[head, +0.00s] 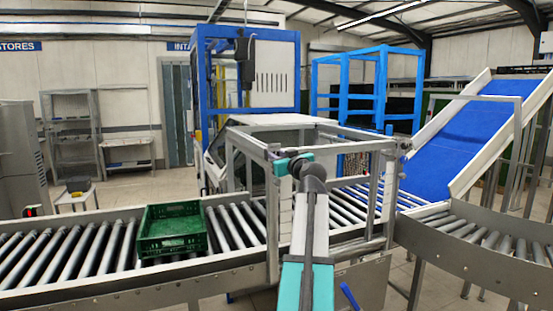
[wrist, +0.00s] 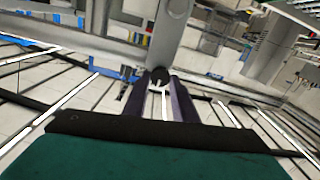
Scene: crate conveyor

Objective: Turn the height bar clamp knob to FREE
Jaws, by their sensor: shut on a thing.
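The clamp knob (wrist: 160,76) is a small dark round piece at the foot of a grey bar (wrist: 168,35) in the wrist view. My gripper (wrist: 163,88) has its two dark fingers closed on either side of the knob. A pale mark shows on the knob, but I cannot read its setting or any FREE label. In the head view my arm reaches up to the grey frame (head: 330,133) over the conveyor. My wrist hides most of the fingers and the knob there.
A green crate (head: 172,247) sits on the roller conveyor (head: 62,257) to the left. A blue-belted incline (head: 455,145) rises at the right, above a curved roller section (head: 480,238). A blue-framed machine (head: 248,75) stands behind. Frame posts and rails are close around my wrist.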

